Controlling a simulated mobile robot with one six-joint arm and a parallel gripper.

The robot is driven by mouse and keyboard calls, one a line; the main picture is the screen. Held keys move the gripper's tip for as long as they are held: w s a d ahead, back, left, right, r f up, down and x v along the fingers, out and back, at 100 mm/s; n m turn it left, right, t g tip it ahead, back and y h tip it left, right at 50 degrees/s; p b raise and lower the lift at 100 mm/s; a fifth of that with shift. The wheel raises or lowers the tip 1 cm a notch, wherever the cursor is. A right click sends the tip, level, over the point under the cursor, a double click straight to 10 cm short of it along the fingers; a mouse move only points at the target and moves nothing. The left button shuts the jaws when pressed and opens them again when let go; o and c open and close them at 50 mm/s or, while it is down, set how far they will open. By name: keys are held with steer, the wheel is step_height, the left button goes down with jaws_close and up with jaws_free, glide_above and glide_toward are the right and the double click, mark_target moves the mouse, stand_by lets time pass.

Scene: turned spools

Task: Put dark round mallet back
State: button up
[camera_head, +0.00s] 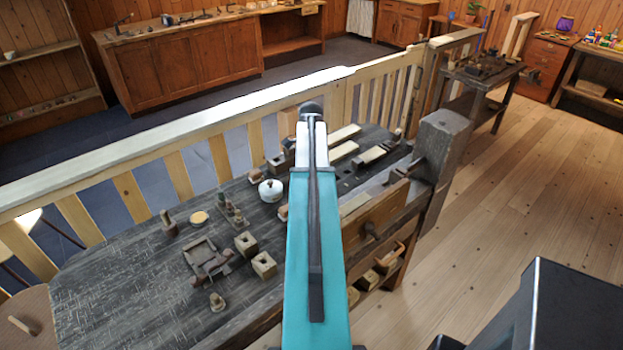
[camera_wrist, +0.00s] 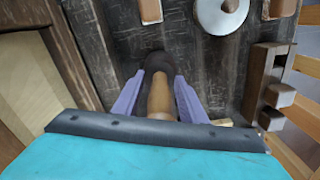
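The dark round mallet shows in the wrist view as a wooden handle (camera_wrist: 160,98) between my fingers, with its dark rounded head (camera_wrist: 158,62) at and beyond the fingertips. My gripper (camera_wrist: 160,88) has its two pale purple fingers on either side of the mallet and looks shut on it. Dark bench boards lie behind the mallet; its height over them is hard to judge. In the head view my teal arm reaches over the dark workbench (camera_head: 130,270) and hides most of my gripper.
A white lidded pot (camera_head: 270,190) stands on the bench left of my arm. Wooden blocks (camera_head: 263,265), a small wooden frame (camera_head: 205,260) and pale planks (camera_head: 370,156) lie around. A wooden railing (camera_head: 200,155) runs behind. The bench's left part is mostly clear.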

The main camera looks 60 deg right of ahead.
steer(key=shift+r+b, duration=1.45)
steer(key=shift+r, duration=4.75)
steer(key=shift+r, duration=0.1)
